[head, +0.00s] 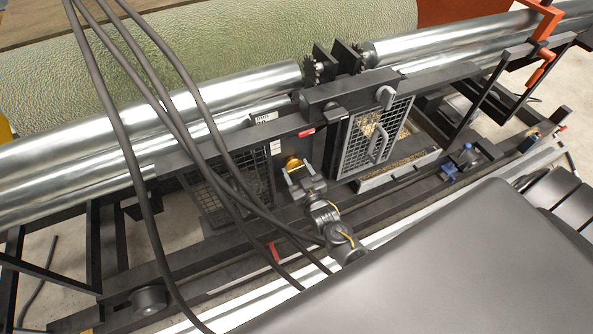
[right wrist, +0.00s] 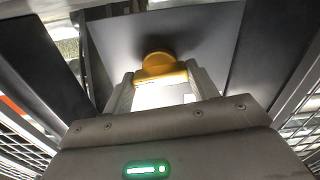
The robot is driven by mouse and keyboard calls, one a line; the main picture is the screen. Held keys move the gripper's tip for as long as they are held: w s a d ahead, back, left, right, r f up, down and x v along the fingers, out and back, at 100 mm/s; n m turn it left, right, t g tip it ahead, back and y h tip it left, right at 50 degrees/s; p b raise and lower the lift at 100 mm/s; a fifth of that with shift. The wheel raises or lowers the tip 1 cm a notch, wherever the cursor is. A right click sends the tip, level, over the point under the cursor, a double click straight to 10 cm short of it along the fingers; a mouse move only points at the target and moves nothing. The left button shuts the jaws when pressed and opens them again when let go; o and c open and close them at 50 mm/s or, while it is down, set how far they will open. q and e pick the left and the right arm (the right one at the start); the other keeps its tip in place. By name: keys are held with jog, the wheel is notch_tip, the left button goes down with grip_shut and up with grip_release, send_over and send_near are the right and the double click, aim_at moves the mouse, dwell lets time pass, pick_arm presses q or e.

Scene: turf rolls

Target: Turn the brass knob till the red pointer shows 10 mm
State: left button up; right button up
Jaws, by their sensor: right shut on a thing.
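The brass knob (head: 293,163) sits on the dark front of the machine, below the steel rollers. My right gripper (head: 300,174) is shut on it. In the right wrist view, the yellow knob (right wrist: 160,66) is between the two finger ends of my right gripper (right wrist: 161,84), in front of a flat grey plate. A small red mark (head: 306,132) is on the dark beam above the knob; I cannot tell whether it is the pointer. No 10 mm reading can be made out. My left gripper is not in view.
Wire-mesh guards stand left (head: 262,175) and right (head: 352,145) of the knob. Steel rollers (head: 230,92) and a large green roll (head: 250,35) lie behind. Dark cables hang across the left. A dark rail (head: 215,260) runs along the front.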

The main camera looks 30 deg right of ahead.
jog(key=m, duration=0.6)
dwell(0.6)
jog(key=o, duration=1)
jog(key=s+b, duration=0.1)
jog(key=s, duration=1)
jog(key=shift+a, duration=0.35)
jog(key=shift+w, duration=0.1)
